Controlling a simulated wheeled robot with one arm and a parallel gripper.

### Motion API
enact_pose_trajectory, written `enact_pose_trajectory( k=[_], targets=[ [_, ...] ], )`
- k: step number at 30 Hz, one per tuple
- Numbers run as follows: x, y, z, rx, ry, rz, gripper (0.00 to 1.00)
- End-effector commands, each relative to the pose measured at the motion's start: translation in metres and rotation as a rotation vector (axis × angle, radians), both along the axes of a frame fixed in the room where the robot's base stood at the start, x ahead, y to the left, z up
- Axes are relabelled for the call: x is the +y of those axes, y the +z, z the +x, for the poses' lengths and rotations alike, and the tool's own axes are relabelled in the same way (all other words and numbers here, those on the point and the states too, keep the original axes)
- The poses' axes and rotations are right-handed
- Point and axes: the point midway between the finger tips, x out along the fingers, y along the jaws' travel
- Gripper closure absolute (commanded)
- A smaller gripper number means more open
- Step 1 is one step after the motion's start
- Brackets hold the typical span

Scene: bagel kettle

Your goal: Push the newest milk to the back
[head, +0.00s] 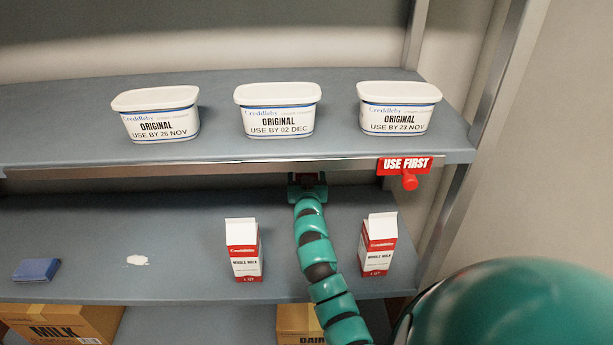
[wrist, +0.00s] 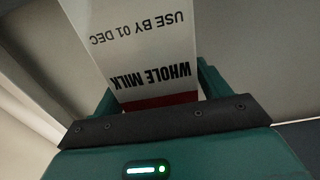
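My gripper (head: 307,184) reaches far back over the lower shelf (head: 180,220), just under the upper shelf's edge. In the wrist view it has a finger on each side of a white and red milk carton (wrist: 140,45), apparently shut on it. That carton reads WHOLE MILK, USE BY 01 DEC, upside down in the picture. It is hidden in the head view. Two more milk cartons stand upright near the lower shelf's front: one left of my arm (head: 243,250) and one right of it (head: 378,245). No dates are readable on these two.
Three white tubs (head: 165,113) stand on the upper shelf (head: 220,147) above my gripper. A red USE FIRST sign (head: 404,165) hangs at its right edge. A blue block (head: 37,269) and a white spill (head: 138,260) are on the lower shelf's left. Cardboard boxes (head: 60,322) sit below.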

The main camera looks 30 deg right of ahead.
Motion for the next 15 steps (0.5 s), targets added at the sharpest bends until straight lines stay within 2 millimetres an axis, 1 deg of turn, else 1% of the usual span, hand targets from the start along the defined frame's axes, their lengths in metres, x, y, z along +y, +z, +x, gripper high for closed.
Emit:
enact_pose_trajectory(
  k=[2,11,15],
  targets=[
    [-0.0001,-0.0006,-0.0001,0.001,0.000,0.001,0.13],
    [0.0006,-0.0028,-0.0011,0.004,0.000,0.003,0.13],
    [0.0054,-0.0020,-0.0081,0.002,0.001,0.001,0.13]
  ],
)
